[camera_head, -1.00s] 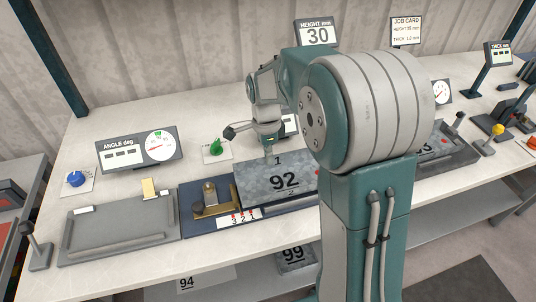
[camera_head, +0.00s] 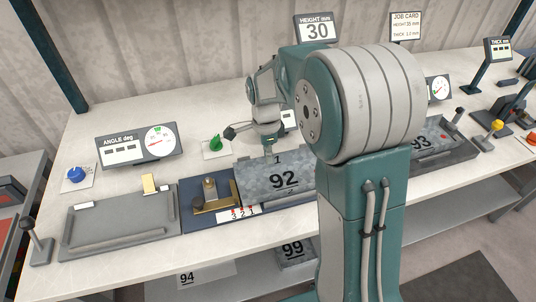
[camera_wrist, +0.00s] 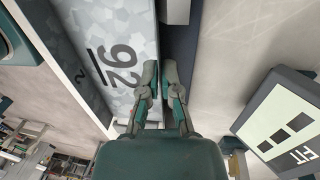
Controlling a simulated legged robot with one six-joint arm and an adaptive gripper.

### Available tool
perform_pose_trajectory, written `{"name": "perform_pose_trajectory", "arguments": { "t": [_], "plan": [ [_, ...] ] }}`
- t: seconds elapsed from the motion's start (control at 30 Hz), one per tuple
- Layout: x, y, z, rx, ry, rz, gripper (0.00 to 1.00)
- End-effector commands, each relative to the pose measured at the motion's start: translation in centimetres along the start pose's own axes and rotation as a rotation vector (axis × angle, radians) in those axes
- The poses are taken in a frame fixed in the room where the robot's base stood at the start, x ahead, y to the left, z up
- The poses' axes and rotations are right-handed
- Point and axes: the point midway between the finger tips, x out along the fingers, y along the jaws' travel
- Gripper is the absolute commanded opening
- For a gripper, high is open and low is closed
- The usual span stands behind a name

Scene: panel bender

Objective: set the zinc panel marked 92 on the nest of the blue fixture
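The zinc panel marked 92 (camera_head: 283,179) is a grey mottled plate over the blue fixture (camera_head: 199,222). Its right end is hidden behind my arm in the head view. It also shows in the wrist view (camera_wrist: 118,28), its edge running up to my fingers. My gripper (camera_wrist: 160,76) is at the panel's back edge, with its fingers close together astride that edge, and appears shut on it. The fixture's brass clamp block (camera_head: 210,197) stands just left of the panel. I cannot tell whether the panel rests fully on the nest, as its underside is hidden.
A grey tray (camera_head: 118,221) lies left of the fixture. A green knob (camera_head: 216,143) and an angle display (camera_head: 137,146) stand behind. A panel marked 93 (camera_head: 423,143) is in a tray at right. Panels 94 (camera_head: 187,279) and 99 (camera_head: 293,250) are on the lower shelf.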

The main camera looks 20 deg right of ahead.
Motion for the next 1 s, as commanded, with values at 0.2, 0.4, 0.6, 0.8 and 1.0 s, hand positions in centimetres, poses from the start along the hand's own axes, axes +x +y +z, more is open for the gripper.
{"name": "perform_pose_trajectory", "arguments": {
  "t": [0.2,0.4,0.6,0.8,1.0],
  "plan": [
    [0.6,-0.3,0.0,0.0,0.0,-0.007,0.0],
    [0.6,-0.3,0.0,0.0,0.0,-0.007,0.08],
    [0.5,-0.2,0.0,0.0,0.0,-0.005,0.49],
    [0.5,-0.2,0.0,0.0,0.0,-0.004,0.49],
    [-0.9,-0.2,0.0,0.0,0.0,-0.007,0.49]
  ]
}}
